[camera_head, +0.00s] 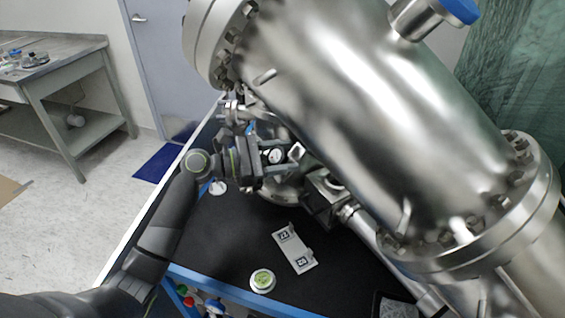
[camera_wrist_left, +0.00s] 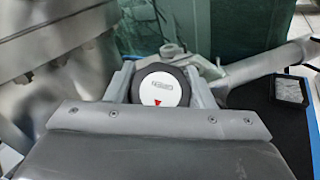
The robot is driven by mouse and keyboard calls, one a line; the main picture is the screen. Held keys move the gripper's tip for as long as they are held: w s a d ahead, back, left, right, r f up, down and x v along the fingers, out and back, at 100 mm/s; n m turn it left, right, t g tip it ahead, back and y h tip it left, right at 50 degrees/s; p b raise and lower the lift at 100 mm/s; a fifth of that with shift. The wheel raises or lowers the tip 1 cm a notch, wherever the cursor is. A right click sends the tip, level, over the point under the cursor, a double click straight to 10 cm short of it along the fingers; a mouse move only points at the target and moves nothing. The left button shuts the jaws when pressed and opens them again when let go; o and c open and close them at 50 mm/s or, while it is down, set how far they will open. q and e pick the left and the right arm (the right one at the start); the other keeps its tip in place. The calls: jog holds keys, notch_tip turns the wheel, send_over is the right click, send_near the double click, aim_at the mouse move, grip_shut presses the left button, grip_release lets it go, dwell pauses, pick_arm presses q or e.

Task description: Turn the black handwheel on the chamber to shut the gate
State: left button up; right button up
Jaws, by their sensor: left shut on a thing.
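The steel chamber (camera_head: 370,110) fills the upper right of the head view, tilted diagonally. The black handwheel (camera_head: 275,156) sits below the chamber's left part. It also shows in the left wrist view (camera_wrist_left: 161,84), with a dark rim, a white face, small lettering and a red triangle at the face's lower edge. My left gripper (camera_head: 277,155) reaches in from the left and is shut on the handwheel. In the left wrist view a grey finger (camera_wrist_left: 204,90) stands on each side of the rim. The gripper and arm partly hide the wheel in the head view. My right gripper is out of view.
A pale plate with two numbered labels (camera_head: 294,249) and a round white-and-green item (camera_head: 262,280) lie on the black bench top (camera_head: 235,235). A steel pipe (camera_head: 385,250) runs below the chamber. A side table (camera_head: 60,55) stands at left beyond open floor.

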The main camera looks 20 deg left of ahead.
pick_arm(q)
jog(key=m+g+b, duration=0.1)
jog(key=m+g, duration=0.2)
jog(key=shift+f+m+h, duration=0.1)
jog(key=shift+m+h, duration=0.2)
jog(key=shift+m, duration=0.1)
jog(key=m+g, duration=0.3)
jog(key=m, duration=0.1)
jog(key=shift+s, duration=0.2)
jog(key=m+g+y, duration=0.1)
jog(key=m, duration=0.1)
jog(key=m+g+y+p, duration=0.1)
jog(key=m+g, duration=0.1)
jog(key=m, duration=0.1)
jog(key=shift+s, duration=0.2)
jog(key=shift+s+f+m+g+y+p, duration=0.15)
jog(key=shift+m+g+y+p, duration=0.3)
jog(key=shift+m, duration=0.3)
jog(key=shift+w+f+m+g+y+p, duration=0.1)
jog(key=shift+m+g+y+p, duration=0.15)
jog(key=shift+m+g+y, duration=0.35)
jog(key=shift+f+m, duration=0.1)
jog(key=shift+m, duration=0.25)
jog(key=o, duration=1)
jog(key=shift+c, duration=0.2)
